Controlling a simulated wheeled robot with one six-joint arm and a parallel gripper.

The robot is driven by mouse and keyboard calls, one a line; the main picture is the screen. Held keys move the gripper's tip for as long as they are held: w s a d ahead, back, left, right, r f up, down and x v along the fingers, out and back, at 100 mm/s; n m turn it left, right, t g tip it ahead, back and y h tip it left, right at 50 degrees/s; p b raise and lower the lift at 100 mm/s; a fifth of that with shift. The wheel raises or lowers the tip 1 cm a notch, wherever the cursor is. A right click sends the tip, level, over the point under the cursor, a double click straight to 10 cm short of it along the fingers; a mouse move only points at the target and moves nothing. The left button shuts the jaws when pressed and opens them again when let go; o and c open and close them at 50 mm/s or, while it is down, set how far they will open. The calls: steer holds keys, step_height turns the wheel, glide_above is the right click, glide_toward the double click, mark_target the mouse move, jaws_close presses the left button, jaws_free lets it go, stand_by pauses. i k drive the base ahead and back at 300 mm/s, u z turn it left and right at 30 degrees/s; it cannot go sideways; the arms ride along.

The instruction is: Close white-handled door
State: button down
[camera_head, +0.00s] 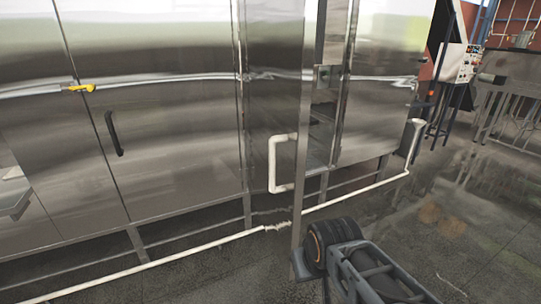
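The white-handled door (270,90) is a tall shiny steel panel that stands open, swung out from the cabinet front. Its white U-shaped handle (272,165) is on the face turned to the left, near the free edge. A gap into the cabinet shows to the right of that edge. My arm comes in from the lower right, and its dark end joint with an orange ring is close to the door's lower free edge. A small grey part (300,264) at the arm's end may be my gripper. No fingers can be made out, and I cannot tell whether it touches the door.
A closed steel door with a black handle (114,133) is at the left, with a yellow handle (82,88) further left. A white pipe (150,265) runs low along the cabinet. A control box (458,63) stands at the back right. The floor at the right is clear.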

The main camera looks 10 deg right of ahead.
mark_target(278, 37)
steer(key=u, duration=0.6)
steer(key=i, duration=0.55)
steer(key=u, duration=0.65)
steer(key=i, duration=0.6)
steer(key=z, duration=0.2)
